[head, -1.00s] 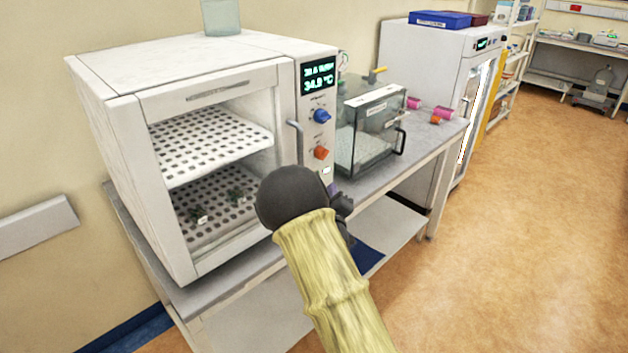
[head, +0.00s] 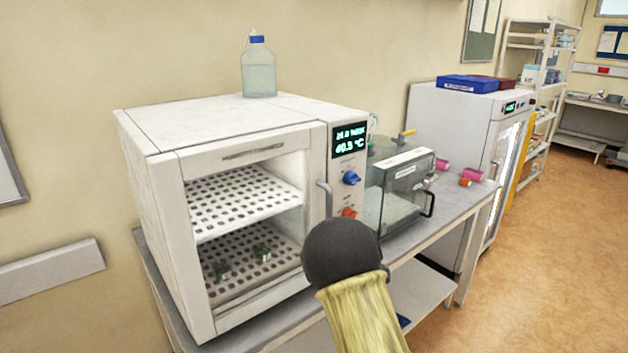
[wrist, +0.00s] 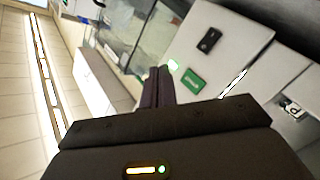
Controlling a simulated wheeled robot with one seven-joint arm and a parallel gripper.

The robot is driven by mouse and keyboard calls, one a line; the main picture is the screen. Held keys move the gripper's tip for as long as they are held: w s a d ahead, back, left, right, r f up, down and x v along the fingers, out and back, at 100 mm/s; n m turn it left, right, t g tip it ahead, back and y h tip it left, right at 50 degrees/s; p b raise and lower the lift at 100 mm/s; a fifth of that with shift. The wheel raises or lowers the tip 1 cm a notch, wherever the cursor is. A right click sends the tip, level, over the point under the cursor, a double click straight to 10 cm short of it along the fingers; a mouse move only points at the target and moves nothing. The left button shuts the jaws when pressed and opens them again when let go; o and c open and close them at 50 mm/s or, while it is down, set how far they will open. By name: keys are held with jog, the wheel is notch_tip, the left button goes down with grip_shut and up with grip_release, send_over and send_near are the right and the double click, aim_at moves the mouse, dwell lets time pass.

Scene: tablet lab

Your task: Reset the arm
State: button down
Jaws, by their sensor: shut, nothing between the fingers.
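My arm rises from the bottom of the head view with a yellow-green sleeve and a black rounded joint, in front of the white chamber. My gripper (wrist: 157,88) shows in the wrist view as dark fingers close together, shut with nothing held. The fingers stand beyond the dark wrist housing and point toward blurred white cabinet fronts. In the head view the gripper itself is hidden behind the black joint.
The white chamber (head: 220,108) stands on a grey bench (head: 462,208), with a blue-capped bottle (head: 259,72) on top. A glass box (head: 398,195) and pink and orange pieces (head: 470,175) are to its right. A white cabinet (head: 440,115) stands beyond. Open floor (head: 555,270) lies at right.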

jog(key=s+a+r+m+g+y+p, duration=0.1)
jog(key=s+m+g, duration=0.2)
jog(key=s+g, duration=0.4)
jog(key=s+a+r+m+g+y+p, duration=0.1)
jog(key=s+g, duration=0.5)
jog(key=s, duration=1.9)
jog(key=shift+s+r+m+g+y+p, duration=0.15)
jog(key=shift+s+m+g+y+p, duration=0.2)
jog(key=shift+m+y, duration=0.5)
